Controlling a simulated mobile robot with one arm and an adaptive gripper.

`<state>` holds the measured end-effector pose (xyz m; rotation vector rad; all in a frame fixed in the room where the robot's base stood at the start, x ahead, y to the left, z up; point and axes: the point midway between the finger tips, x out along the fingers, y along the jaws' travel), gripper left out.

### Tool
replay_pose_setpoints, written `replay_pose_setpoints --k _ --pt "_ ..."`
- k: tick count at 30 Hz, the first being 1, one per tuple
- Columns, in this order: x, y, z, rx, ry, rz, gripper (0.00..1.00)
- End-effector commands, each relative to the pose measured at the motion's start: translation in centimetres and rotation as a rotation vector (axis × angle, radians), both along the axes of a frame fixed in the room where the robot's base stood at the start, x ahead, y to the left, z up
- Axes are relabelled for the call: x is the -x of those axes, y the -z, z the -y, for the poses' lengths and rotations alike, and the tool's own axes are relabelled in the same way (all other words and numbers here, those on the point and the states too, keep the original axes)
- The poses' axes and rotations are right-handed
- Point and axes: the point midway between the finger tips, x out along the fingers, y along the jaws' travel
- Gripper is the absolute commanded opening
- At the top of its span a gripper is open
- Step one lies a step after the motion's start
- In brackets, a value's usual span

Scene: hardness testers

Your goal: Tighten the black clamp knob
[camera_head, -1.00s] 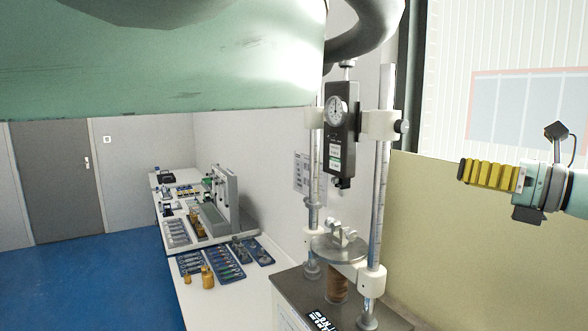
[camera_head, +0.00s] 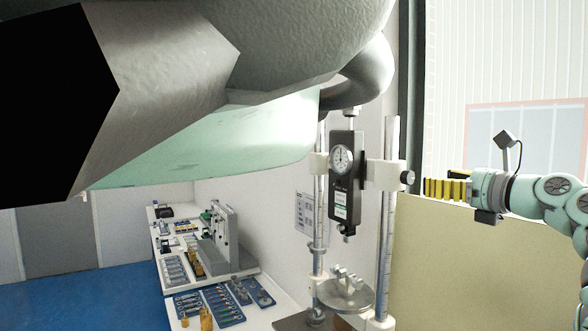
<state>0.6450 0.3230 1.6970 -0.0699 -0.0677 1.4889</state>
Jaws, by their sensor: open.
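The black clamp knob (camera_head: 407,177) sticks out to the right from a white clamp block (camera_head: 382,173) on the right-hand steel post of the tester. The black force gauge (camera_head: 345,180) with a round dial is mounted between the two posts. My gripper (camera_head: 428,188), with yellow ribbed fingers, is just right of the knob and points left at it. A small gap shows between the fingertips and the knob, at nearly the same height. The gripper is open and empty. Its finger opening is seen from the side, and depth to the knob is hard to judge.
A round metal plate (camera_head: 345,294) with a small fixture is below the gauge. The left bench (camera_head: 265,318) carries tool trays and another tester (camera_head: 220,235). Large parts overhead hide the upper left. A cream panel (camera_head: 440,265) stands behind my arm.

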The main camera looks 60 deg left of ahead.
Motion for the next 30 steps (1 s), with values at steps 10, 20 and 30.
replay_pose_setpoints --k 10,20,30 --pt "-0.3 -0.5 -5.4 -0.001 -0.005 -0.006 0.62" --pt "-0.4 0.0 -7.2 0.002 -0.006 0.001 0.62" --pt "-0.4 0.1 -7.2 0.001 -0.004 0.0 0.56"
